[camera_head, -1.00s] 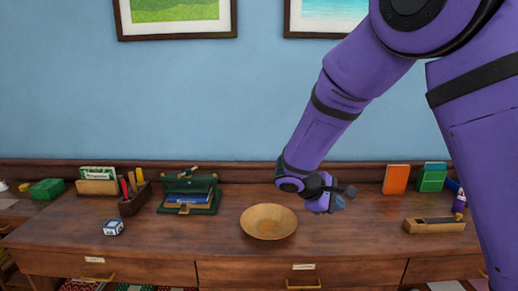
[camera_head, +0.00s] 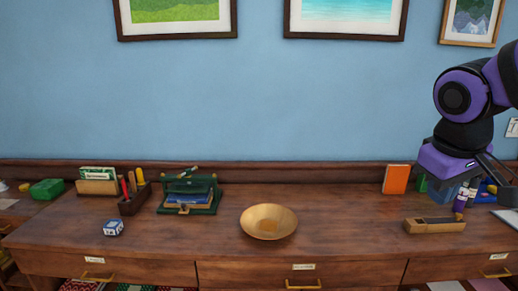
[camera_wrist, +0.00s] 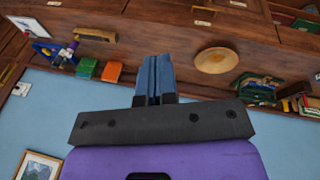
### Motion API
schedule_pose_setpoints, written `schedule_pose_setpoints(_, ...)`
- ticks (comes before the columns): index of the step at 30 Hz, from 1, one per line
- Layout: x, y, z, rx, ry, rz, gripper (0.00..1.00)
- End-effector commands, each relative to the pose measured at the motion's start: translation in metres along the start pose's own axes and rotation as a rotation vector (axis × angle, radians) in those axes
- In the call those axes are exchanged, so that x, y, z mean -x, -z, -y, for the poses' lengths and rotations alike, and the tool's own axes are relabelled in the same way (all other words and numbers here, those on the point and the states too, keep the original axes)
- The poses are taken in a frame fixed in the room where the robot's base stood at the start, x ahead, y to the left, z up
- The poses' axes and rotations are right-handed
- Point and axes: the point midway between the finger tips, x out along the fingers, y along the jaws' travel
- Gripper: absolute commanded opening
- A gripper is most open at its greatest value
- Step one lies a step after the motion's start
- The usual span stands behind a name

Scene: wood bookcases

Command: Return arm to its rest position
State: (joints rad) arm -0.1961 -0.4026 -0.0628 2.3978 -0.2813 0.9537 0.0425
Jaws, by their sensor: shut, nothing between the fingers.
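My gripper (camera_head: 478,189) is at the right in the head view, in front of the right end of the desk. The purple wrist and part of my arm show above it, bent at the right edge. In the wrist view the two blue fingers of my gripper (camera_wrist: 155,78) are pressed together with nothing between them. The wooden desk (camera_head: 330,225) spans the head view below the gripper's height. The gripper hides part of a green item and other things at the desk's right end.
A shallow wooden bowl (camera_head: 269,221) stands mid-desk. A wooden plane (camera_head: 434,225) and an orange book (camera_head: 396,179) are near my gripper. A green press (camera_head: 190,194), a tool holder (camera_head: 134,196) and a white-blue cube (camera_head: 113,227) stand left. The air above the desk's middle is clear.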

Motion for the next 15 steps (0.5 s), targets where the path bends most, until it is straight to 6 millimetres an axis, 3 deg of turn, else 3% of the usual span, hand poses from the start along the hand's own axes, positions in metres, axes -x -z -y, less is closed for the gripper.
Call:
schedule_pose_setpoints(9,0.035,-0.059,0.009,-0.202,0.107,-0.174,0.00)
schedule_pose_setpoints(15,0.043,-0.077,0.017,-0.264,0.140,-0.236,0.00)
